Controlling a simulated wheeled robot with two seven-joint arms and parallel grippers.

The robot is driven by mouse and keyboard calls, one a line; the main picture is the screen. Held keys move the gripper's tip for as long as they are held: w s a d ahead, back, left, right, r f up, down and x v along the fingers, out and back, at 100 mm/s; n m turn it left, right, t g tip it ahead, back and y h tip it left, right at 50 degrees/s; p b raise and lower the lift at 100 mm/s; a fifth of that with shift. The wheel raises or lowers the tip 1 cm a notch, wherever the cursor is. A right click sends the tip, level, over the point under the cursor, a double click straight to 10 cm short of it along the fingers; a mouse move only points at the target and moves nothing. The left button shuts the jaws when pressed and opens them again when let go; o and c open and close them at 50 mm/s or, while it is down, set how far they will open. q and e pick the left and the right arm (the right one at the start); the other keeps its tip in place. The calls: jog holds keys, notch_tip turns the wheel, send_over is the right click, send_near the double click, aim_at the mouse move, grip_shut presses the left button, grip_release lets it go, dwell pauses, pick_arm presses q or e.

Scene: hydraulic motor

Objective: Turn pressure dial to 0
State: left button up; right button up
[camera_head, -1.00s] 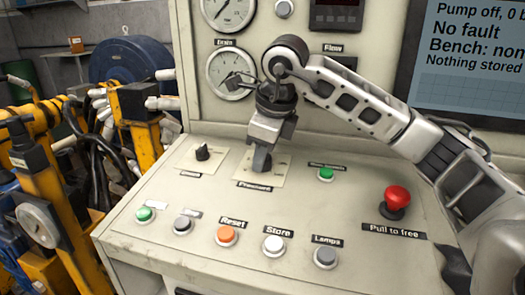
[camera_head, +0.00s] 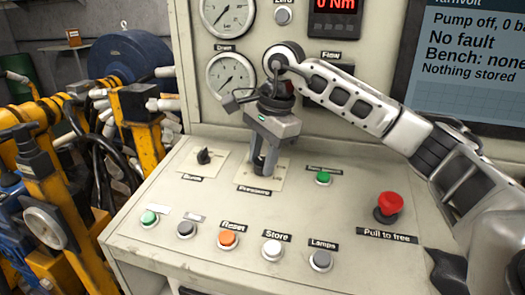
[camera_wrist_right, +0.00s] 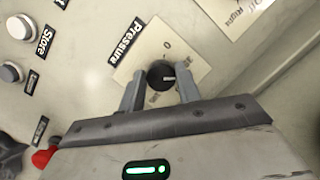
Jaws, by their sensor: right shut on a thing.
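The pressure dial (camera_wrist_right: 160,75) is a small round black knob on a pale plate (camera_wrist_right: 143,47) marked "Pressure", on the sloping console. The plate has a 0 printed near the knob, in the right wrist view. A pale mark on the knob lies towards the finger on the right of that view, not towards the 0. My right gripper (camera_head: 262,168) points down at the dial and is shut on it, one finger on each side. In the head view the fingers mostly hide the dial. My left gripper is not in view.
A black selector knob (camera_head: 204,156) is left of the pressure plate. A green button (camera_head: 323,178) and red emergency button (camera_head: 388,204) are to the right. Several buttons line the front, including orange Reset (camera_head: 228,238). Gauges (camera_head: 231,76) and a screen (camera_head: 465,65) are behind.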

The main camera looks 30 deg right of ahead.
jog(key=n+p, duration=0.1)
jog(key=n, duration=0.1)
jog(key=shift+r+n+g, duration=0.1)
jog(key=shift+n+g, duration=0.2)
jog(key=shift+n, duration=0.1)
jog(key=n, duration=0.2)
jog(key=shift+w+n+g+p, duration=0.1)
jog(key=shift+n+g+p, duration=0.25)
jog(key=shift+n+g, duration=0.05)
jog(key=n, duration=0.2)
jog(key=shift+n+g+p, duration=0.3)
jog(key=n+h, duration=0.1)
jog(key=n, duration=0.3)
jog(key=shift+g+p, duration=0.3)
jog(key=shift+g, duration=0.1)
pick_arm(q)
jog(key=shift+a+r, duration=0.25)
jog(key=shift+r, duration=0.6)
pick_arm(e)
jog(key=shift+n+h, duration=0.5)
jog(key=shift+n, duration=1.1)
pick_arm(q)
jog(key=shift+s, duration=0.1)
pick_arm(e)
jog(key=o, duration=1)
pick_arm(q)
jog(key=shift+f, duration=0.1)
pick_arm(e)
jog(key=shift+w, duration=0.1)
